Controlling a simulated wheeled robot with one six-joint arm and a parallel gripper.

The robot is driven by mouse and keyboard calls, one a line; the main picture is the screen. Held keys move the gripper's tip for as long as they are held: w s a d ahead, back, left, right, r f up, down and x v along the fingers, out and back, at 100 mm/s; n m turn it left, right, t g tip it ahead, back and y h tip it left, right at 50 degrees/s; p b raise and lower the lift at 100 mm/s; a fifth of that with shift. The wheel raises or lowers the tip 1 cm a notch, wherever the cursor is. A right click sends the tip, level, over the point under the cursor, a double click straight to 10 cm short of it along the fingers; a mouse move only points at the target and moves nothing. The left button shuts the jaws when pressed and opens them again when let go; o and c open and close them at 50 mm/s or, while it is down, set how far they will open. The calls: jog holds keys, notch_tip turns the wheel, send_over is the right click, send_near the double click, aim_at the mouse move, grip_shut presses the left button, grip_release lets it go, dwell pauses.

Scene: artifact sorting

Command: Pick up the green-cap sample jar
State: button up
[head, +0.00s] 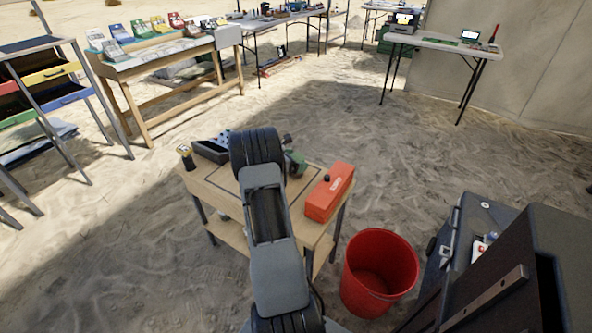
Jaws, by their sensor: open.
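I cannot make out a green-cap sample jar for certain. A green and grey object (296,162) stands on the small wooden table (222,196), just right of my arm and partly hidden by it; I cannot tell what it is. A small jar-like item (186,156) with yellow and dark parts stands at the table's far left corner. My arm reaches over the middle of the table and covers much of its top. My gripper does not show; it is hidden beyond the arm or out of frame.
A dark tray (213,147) and a red-orange box (330,192) sit on the small table. A red bucket (379,270) stands on the sand at its right, with a dark case (470,240) beyond. Long tables (160,62) and a drawer rack (45,75) stand farther off.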

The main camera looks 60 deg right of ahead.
jog(key=c, duration=1.1)
jog(key=shift+o, duration=0.2)
jog(key=shift+r, duration=0.1)
